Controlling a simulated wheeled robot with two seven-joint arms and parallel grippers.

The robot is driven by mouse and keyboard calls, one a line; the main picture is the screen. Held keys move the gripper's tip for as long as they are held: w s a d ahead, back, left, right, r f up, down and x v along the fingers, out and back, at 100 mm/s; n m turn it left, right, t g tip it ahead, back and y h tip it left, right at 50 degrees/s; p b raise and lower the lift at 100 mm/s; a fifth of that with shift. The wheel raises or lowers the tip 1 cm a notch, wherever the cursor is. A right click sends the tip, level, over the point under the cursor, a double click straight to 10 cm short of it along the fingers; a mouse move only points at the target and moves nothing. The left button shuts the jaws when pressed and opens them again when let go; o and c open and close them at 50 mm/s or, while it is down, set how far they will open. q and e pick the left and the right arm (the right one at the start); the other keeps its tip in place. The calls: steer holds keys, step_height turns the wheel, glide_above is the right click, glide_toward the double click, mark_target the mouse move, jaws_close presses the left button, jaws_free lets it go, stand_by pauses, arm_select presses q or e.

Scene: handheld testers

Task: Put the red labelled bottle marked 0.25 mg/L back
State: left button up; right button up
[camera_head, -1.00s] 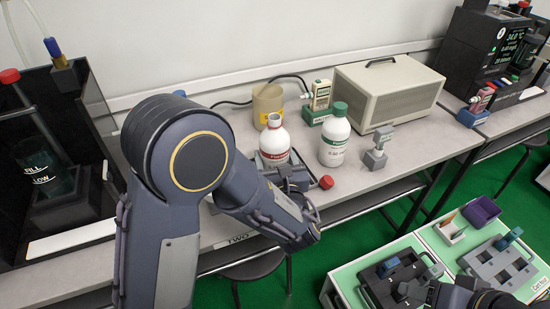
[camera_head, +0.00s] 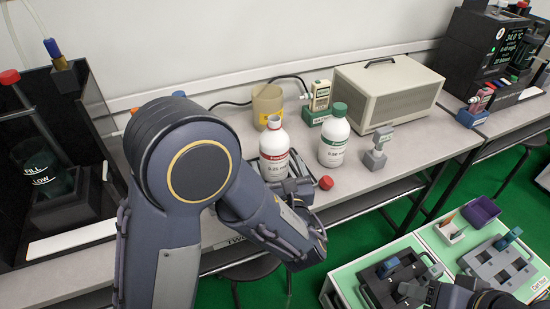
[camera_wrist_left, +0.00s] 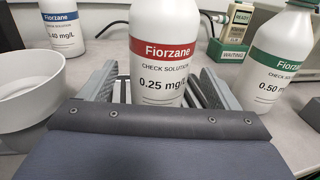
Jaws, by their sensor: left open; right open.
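The red labelled bottle (camera_head: 274,158), marked 0.25 mg/L, stands upright and uncapped near the bench's front edge. In the left wrist view the bottle (camera_wrist_left: 163,45) rises between the spread fingers of my left gripper (camera_wrist_left: 160,90). The fingers flank it with gaps. In the head view my left gripper (camera_head: 295,188) is in front of the bottle, partly hidden by my arm. A red cap (camera_head: 326,182) lies on the bench to the right. My right gripper (camera_head: 425,291) is low at the right, over the case, open and only partly visible.
A green labelled bottle (camera_head: 334,137) stands close to the right; a blue labelled bottle (camera_wrist_left: 62,22) stands behind left. A white cup (camera_wrist_left: 28,108) is left of the gripper.

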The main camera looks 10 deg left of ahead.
arm_select(q)
steer(key=v, duration=0.8)
steer(key=shift+s, duration=0.2)
steer(key=shift+s+d, duration=0.1)
